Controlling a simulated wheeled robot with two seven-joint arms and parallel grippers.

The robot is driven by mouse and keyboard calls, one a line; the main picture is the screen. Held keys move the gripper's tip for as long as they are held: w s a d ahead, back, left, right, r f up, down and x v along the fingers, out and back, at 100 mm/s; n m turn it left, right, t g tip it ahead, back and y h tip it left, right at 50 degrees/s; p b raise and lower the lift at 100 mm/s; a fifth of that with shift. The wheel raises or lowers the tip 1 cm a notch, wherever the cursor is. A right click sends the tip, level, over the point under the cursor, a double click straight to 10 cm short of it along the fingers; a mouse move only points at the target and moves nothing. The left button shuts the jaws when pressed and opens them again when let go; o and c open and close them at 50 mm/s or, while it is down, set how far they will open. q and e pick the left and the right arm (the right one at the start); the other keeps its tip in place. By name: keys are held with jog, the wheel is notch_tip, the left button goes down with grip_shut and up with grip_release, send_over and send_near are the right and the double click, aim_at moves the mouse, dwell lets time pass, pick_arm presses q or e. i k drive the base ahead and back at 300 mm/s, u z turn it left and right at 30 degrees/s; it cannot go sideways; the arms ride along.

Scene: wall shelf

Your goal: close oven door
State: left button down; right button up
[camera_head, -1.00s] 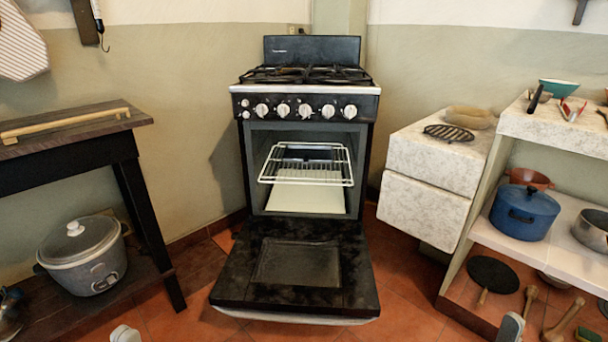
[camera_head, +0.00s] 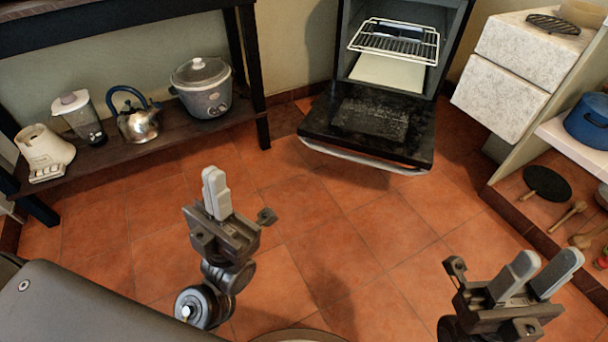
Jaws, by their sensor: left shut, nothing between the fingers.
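The oven door (camera_head: 370,125) is folded down, lying about level in front of the oven, with a pale handle bar (camera_head: 364,157) along its near edge. The oven cavity (camera_head: 352,70) stands open with a wire rack (camera_head: 394,42) slid partly out and a pale tray (camera_head: 388,71) below it. My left gripper (camera_head: 215,192) is shut and empty, in front of the door and left of it. My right gripper (camera_head: 540,275) is open and empty, well to the right of the door and nearer to me. Neither gripper touches the door. The stove top is out of view.
A dark table with a lower shelf (camera_head: 120,155) stands at the left, holding a cooker (camera_head: 203,88), a kettle (camera_head: 137,118) and a blender (camera_head: 79,116). At the right are stone-faced drawers (camera_head: 500,96) and a shelf with a blue pot (camera_head: 590,121). The tiled floor (camera_head: 320,220) between is clear.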

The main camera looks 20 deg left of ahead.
aim_at(388, 124)
jog(key=u, duration=0.05)
jog(key=k, duration=0.4)
jog(key=z, duration=0.9)
jog(key=i, duration=1.55)
jog(key=u, duration=0.7)
jog(key=i, duration=0.5)
jog(key=u, duration=0.55)
